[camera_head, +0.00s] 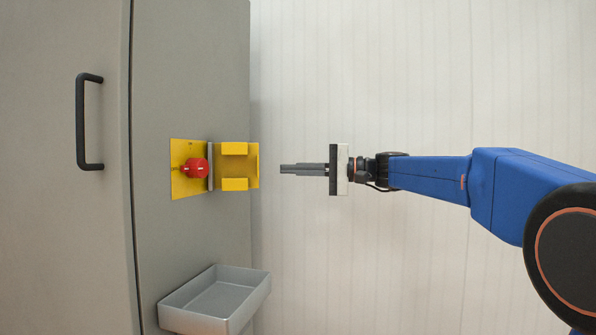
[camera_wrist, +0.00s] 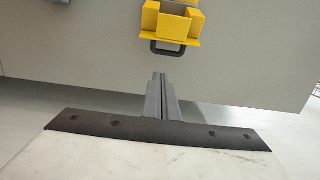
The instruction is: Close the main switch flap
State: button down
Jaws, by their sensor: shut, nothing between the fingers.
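The main switch is a red knob (camera_head: 196,168) on a yellow plate (camera_head: 180,184) on the grey cabinet front. The yellow flap (camera_head: 229,168) stands open to the right of the knob, with a grey upright bar between them in the head view. The flap also shows at the top of the wrist view (camera_wrist: 165,27), with a dark loop below it. My gripper (camera_head: 283,169) is shut and empty, to the right of the flap with a small gap in the head view. Its fingertips (camera_wrist: 159,75) point toward the flap in the wrist view and are apart from it.
The grey cabinet (camera_head: 185,80) has a door with a black handle (camera_head: 82,122) at the left. A grey open tray (camera_head: 215,297) juts out below the switch. A pale ribbed wall (camera_head: 400,80) lies behind my arm, with free room around the gripper.

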jog(key=s+a, duration=0.2)
jog(key=a, duration=0.4)
jog(key=shift+s, duration=0.25)
jog(key=shift+s+d, duration=0.1)
dwell(0.4)
